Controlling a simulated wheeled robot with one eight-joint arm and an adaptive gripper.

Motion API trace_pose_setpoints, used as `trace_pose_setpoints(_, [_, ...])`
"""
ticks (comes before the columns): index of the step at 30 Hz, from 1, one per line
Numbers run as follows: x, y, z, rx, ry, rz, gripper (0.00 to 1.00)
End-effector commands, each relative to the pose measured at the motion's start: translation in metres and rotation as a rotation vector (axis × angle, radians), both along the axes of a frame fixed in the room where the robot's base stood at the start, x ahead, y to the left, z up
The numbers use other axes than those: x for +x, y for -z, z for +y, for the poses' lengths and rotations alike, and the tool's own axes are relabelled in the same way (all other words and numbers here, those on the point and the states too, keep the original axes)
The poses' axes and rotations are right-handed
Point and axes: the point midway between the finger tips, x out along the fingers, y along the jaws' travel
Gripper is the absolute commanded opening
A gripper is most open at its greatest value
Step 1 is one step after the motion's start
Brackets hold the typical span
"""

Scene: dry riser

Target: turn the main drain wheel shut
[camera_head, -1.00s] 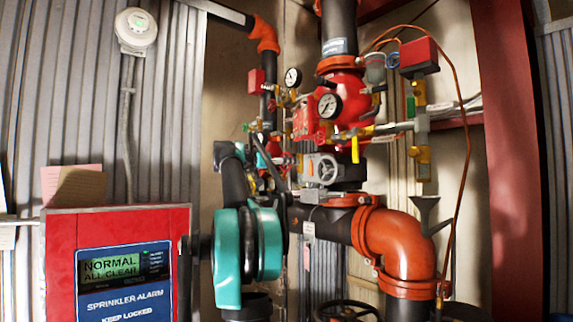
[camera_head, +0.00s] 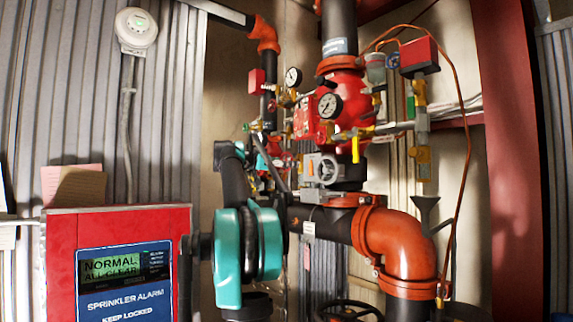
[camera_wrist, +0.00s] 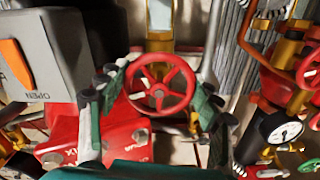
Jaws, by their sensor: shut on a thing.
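A red spoked hand wheel (camera_wrist: 160,87) is in the middle of the wrist view, and I take it for the main drain wheel. My gripper (camera_wrist: 162,80) has its dark, teal-backed fingers on the left and right of the wheel, closed on its rim. In the head view my gripper is small and partly hidden behind my arm among the valve fittings. I cannot pick out the wheel clearly there. No label on the wheel can be read.
A grey box (camera_wrist: 42,50) marked OPEN with an orange pointer stands left of the wheel. A pressure gauge (camera_wrist: 283,131) and another red wheel (camera_wrist: 309,72) are on the right. The red alarm panel (camera_head: 60,250) reads NORMAL ALL CLEAR. Pipes crowd the space around the gripper.

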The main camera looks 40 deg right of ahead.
Motion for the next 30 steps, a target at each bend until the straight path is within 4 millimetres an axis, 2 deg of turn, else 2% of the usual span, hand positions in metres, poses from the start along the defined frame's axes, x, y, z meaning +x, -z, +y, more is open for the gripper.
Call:
trace_pose_setpoints(1, [0.0, 0.001, 0.0, 0.003, 0.002, -0.002, 0.68])
trace_pose_setpoints(6, [0.0, 0.0, 0.0, 0.001, 0.001, -0.001, 0.86])
trace_pose_setpoints(17, [0.0, 0.0, 0.004, 0.0, -0.001, 0.0, 0.86])
trace_pose_setpoints(22, [-0.002, 0.0, 0.026, 0.0, -0.003, 0.0, 0.86])
trace_pose_setpoints(30, [-0.006, 0.0, 0.082, 0.0, -0.003, 0.0, 0.86])
